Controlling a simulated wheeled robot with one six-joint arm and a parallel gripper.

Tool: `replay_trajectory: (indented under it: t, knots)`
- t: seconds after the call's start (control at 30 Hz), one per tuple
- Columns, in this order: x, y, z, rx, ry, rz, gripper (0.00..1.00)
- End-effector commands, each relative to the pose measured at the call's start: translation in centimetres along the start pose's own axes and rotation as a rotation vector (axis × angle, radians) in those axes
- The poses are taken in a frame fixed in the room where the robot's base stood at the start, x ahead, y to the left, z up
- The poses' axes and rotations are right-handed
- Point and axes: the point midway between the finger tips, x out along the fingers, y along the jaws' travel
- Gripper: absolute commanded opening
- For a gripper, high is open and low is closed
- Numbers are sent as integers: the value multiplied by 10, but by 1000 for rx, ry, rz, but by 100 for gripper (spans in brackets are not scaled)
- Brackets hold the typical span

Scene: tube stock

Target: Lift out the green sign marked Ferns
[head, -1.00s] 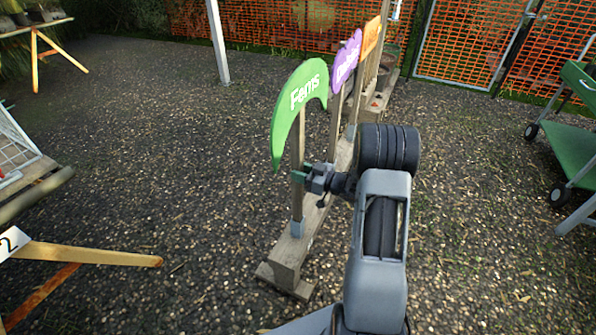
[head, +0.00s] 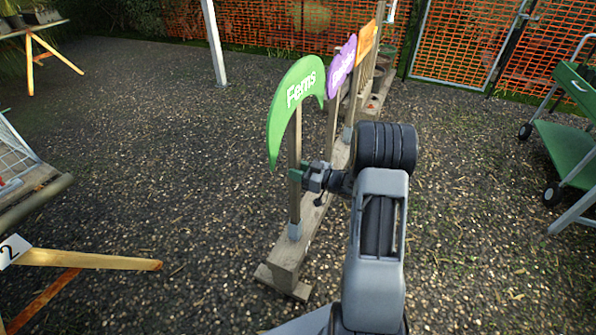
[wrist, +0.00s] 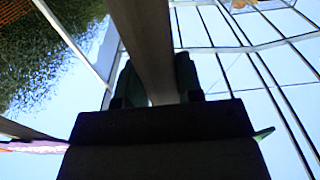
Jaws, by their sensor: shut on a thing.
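The green Ferns sign (head: 296,91) is a curved leaf shape on a wooden post (head: 294,200). It stands upright, with the post's foot at a grey socket (head: 294,230) near the front end of a wooden beam (head: 287,256). My gripper (head: 298,174) is shut on the post, below the green board. In the wrist view the post (wrist: 146,45) runs between the two fingers (wrist: 152,82). I cannot tell whether the foot is still inside the socket.
A purple sign (head: 342,64) and an orange sign (head: 367,40) stand behind on the same beam. A green cart (head: 570,150) is at the right. A wooden trestle (head: 90,260) and rack (head: 25,180) are at the left. Gravel ground lies clear between.

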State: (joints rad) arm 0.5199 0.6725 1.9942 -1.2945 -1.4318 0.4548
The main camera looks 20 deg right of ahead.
Motion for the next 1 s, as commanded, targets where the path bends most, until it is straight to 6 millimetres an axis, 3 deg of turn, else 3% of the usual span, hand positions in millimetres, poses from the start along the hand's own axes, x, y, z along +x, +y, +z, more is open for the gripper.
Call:
replay_trajectory:
  t: [0.03,1.0]
  knots:
    - [0,0,-9,-2,2,0,6]
    - [0,0,-86,-2,2,0,6]
